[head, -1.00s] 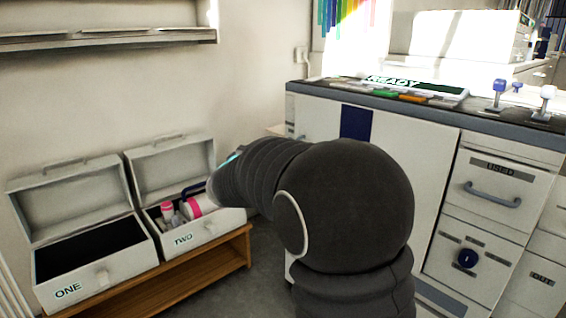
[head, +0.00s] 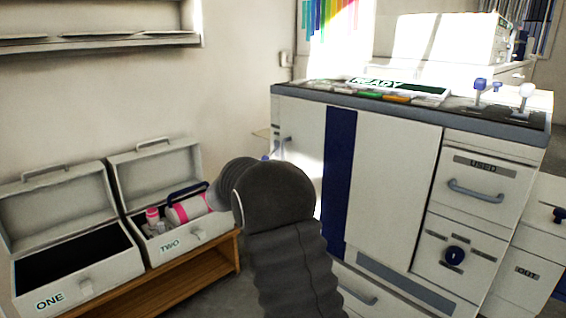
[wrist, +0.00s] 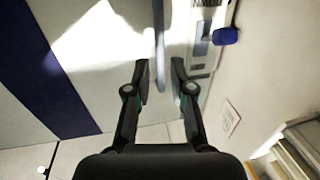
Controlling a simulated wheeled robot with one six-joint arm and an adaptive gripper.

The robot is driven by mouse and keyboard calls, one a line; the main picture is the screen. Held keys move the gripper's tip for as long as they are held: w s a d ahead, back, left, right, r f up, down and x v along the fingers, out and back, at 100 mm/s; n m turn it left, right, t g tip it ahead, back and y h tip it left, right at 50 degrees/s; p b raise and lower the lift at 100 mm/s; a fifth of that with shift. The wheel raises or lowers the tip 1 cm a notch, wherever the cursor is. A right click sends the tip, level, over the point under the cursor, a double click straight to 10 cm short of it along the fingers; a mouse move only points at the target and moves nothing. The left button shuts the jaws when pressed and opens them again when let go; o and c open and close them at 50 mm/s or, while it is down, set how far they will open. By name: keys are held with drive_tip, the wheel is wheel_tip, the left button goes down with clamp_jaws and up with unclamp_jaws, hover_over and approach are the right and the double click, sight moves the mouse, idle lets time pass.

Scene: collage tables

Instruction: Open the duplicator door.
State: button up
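The duplicator (head: 390,190) is the large white machine on the right, with a grey top and a READY display. Its white door with a dark blue stripe (head: 338,185) looks shut. A slim grey door handle (head: 287,141) shows near its left edge. In the wrist view the handle (wrist: 159,40) runs from the top edge down between the fingers of my gripper (wrist: 160,68). The fingers are open, one on each side of it, with gaps showing. The door's blue stripe (wrist: 45,80) is at left. In the head view my dark arm hides my gripper.
Boxes ONE (head: 75,265) and TWO (head: 185,225) stand open on a wooden bench (head: 205,272) at left. Box TWO holds pink-and-white containers. A blue lever (wrist: 226,36) sits right of my gripper.

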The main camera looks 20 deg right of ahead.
drive_tip(key=x, duration=0.6)
clamp_jaws()
